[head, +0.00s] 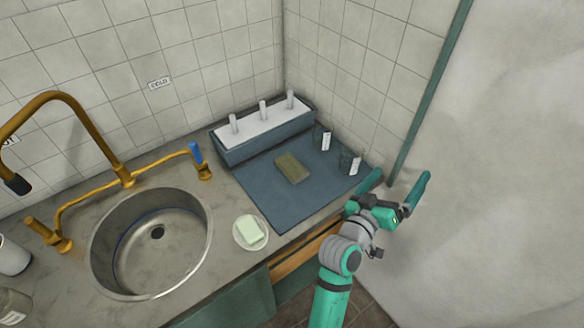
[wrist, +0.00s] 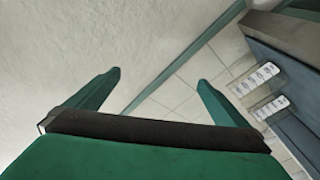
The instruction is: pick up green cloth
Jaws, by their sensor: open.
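No green cloth can be made out for certain in either view. An olive-brown block like a sponge (head: 292,169) lies on the blue-grey mat (head: 263,190). A pale green bar like soap (head: 250,230) lies on a small round white dish (head: 238,238) between the sink and the mat. My gripper (head: 398,180) is open and empty, at the right end of the counter near the right wall, apart from these things. In the wrist view its two green fingers (wrist: 160,92) are spread, with only wall and tiles between them.
A round metal sink (head: 190,262) with a brass tap (head: 124,175) is at left. A grey rack with white pegs (head: 262,132) stands at the mat's back. Two labelled glasses (head: 347,162) stand at its right edge, near my gripper.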

